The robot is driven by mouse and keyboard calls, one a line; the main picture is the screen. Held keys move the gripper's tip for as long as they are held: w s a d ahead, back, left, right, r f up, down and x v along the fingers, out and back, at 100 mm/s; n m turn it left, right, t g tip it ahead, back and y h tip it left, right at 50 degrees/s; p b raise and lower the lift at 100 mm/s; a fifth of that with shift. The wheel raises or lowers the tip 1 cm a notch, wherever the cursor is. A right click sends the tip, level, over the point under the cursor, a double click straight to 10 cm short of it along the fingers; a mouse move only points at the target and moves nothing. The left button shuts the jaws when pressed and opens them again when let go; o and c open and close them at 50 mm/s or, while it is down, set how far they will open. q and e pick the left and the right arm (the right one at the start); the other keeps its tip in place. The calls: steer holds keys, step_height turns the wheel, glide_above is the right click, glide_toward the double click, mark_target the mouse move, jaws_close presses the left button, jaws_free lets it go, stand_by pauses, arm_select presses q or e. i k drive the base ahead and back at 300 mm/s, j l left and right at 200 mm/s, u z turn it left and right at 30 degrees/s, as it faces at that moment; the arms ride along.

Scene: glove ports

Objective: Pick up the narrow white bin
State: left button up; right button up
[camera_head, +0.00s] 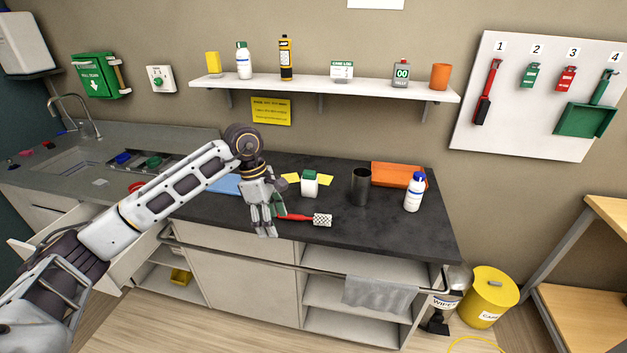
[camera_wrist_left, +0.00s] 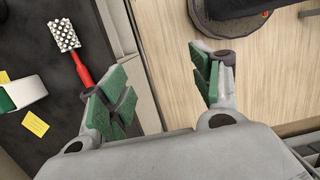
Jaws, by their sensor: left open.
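A small white box-like container (camera_head: 309,186) with a green top stands on the dark counter in the head view, the closest match to a narrow white bin. It also shows, cut off, at the left edge of the left wrist view (camera_wrist_left: 24,92). My left gripper (camera_head: 266,214) is over the counter's front edge, left of and nearer than the container, fingers pointing down. In the left wrist view its green-padded fingers (camera_wrist_left: 164,92) are apart with nothing between them. My right gripper is out of view.
A red-handled brush (camera_head: 307,218) lies just right of my left gripper. A dark cylinder (camera_head: 361,187), a white blue-capped bottle (camera_head: 414,195) and an orange tray (camera_head: 397,174) stand to the right. A yellow bin (camera_head: 490,297) is on the floor.

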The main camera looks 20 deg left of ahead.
mark_target(308, 188)
steer(key=i, duration=1.15)
